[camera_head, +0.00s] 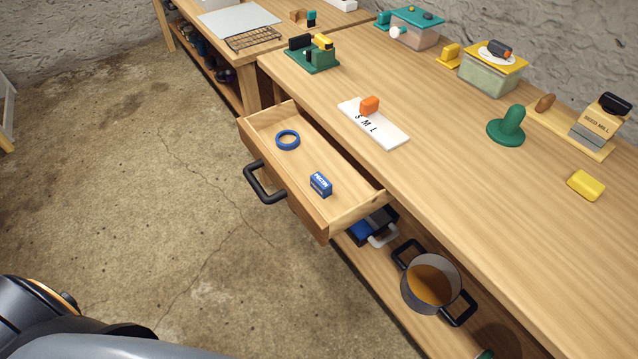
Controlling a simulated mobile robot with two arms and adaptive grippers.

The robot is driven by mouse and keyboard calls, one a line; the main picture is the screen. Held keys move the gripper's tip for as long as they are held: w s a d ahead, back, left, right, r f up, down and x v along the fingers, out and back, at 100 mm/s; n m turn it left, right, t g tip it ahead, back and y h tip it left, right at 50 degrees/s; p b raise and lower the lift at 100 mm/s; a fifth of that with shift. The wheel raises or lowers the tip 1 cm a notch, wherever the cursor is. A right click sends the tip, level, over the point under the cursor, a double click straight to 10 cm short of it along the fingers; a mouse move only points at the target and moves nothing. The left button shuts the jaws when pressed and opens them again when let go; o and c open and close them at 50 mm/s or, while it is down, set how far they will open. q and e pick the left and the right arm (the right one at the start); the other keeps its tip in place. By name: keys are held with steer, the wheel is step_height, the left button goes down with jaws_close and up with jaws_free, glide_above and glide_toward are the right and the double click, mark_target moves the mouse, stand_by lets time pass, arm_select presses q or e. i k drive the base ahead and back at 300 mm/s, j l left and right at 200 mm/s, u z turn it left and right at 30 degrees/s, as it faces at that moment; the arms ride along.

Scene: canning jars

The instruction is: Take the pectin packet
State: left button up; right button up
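A small blue packet with white lettering, the pectin packet (320,185), stands in the open wooden drawer (335,225), towards the drawer's right end. A blue ring (288,140) lies flat in the same drawer, to the left of the packet and apart from it. The drawer is pulled out from the workbench and has a black handle (262,186) on its front. Dark and grey parts of my own body show at the bottom left, away from the drawer. Neither of my grippers can be made out in this view.
On the workbench (450,150) stand a white S M L board (385,130) with an orange piece, a green knobbed tool (507,126), a seed mill (594,125) and a yellow block (586,185). A pot (430,283) sits on the lower shelf. Floor left of the drawer is clear.

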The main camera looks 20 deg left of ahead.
mark_target(318, 182)
steer(key=i+j+z, duration=0.1)
steer(key=z, duration=1)
steer(key=j+z, duration=0.25)
steer(key=j, duration=0.25)
steer(key=j+z, duration=0.3)
steer(key=j, duration=0.15)
steer(key=k+j+z, duration=0.1)
steer(key=j+z, duration=0.15)
steer(key=j, duration=0.25)
steer(key=k+j+z, duration=0.25)
steer(key=j, duration=0.2)
steer(key=j+z, duration=0.3)
steer(key=j, duration=0.15)
steer(key=k, duration=0.05)
